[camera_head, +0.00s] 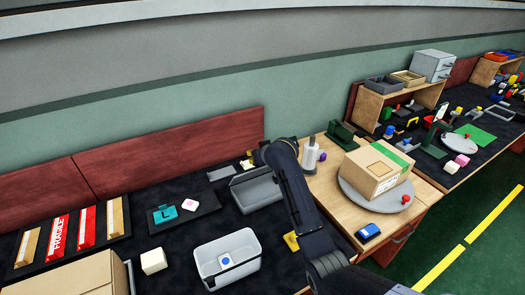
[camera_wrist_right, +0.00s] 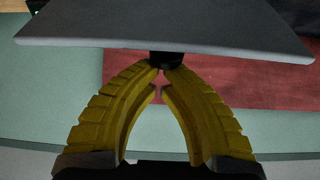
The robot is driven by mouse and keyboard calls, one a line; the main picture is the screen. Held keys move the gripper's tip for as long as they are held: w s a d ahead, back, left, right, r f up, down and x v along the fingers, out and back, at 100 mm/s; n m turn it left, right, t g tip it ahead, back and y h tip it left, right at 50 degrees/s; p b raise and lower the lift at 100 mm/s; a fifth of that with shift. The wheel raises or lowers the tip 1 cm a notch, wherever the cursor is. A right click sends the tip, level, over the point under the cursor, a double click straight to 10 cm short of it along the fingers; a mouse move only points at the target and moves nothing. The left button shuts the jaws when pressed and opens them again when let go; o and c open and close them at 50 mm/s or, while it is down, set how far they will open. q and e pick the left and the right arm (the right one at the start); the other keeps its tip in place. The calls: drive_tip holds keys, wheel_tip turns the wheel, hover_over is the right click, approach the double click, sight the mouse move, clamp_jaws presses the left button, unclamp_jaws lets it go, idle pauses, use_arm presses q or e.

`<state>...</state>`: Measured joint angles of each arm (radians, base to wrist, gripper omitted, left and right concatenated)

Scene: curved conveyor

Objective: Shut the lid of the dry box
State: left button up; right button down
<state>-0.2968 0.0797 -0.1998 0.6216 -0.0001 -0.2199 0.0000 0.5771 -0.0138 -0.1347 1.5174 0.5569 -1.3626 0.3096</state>
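The dry box (camera_head: 204,268) is a light grey open-topped bin at the bottom centre of the head view, with a small blue-marked item (camera_head: 226,261) inside. A grey lid-like piece (camera_head: 258,194) is behind it, up and to the right. My right gripper (camera_head: 248,164) is at that piece's far edge, partly hidden by my arm. In the right wrist view the yellow fingers (camera_wrist_right: 161,72) close around a black knob (camera_wrist_right: 166,59) on a flat grey panel (camera_wrist_right: 170,33), which looks like the lid. My left gripper is not in view.
A dark tray (camera_head: 205,206) with a teal piece and a pink-white block lies left of the lid. A white block (camera_head: 153,261) and cardboard box (camera_head: 70,278) are left of the bin. A turntable (camera_head: 352,199) with a carton stands right, beyond my arm.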

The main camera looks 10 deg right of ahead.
sight(261, 170)
drive_tip(key=s+t, duration=0.1)
drive_tip(key=s+f+t, duration=0.1)
drive_tip(key=s+d+t+y, duration=0.1)
drive_tip(key=s, duration=0.1)
drive_tip(key=shift+f, duration=0.25)
drive_tip(key=shift+s+d+f+t+y, duration=0.25)
drive_tip(key=shift+s+f+t, duration=0.3)
drive_tip(key=shift+s+t, duration=0.25)
drive_tip(key=shift+s+d+f+t+y, duration=0.25)
drive_tip(key=shift+s+f+t, duration=0.35)
drive_tip(key=shift+t, duration=0.3)
drive_tip(key=shift+s+d+f, duration=0.25)
drive_tip(key=shift+s+f, duration=0.65)
drive_tip(key=shift+s, duration=0.05)
drive_tip(key=shift+s+d+f, duration=0.1)
drive_tip(key=shift+s+f, duration=0.2)
drive_tip(key=shift+f, duration=0.2)
drive_tip(key=shift+s+d+f, duration=0.1)
drive_tip(key=shift+s+f, duration=0.2)
drive_tip(key=shift+f, duration=0.2)
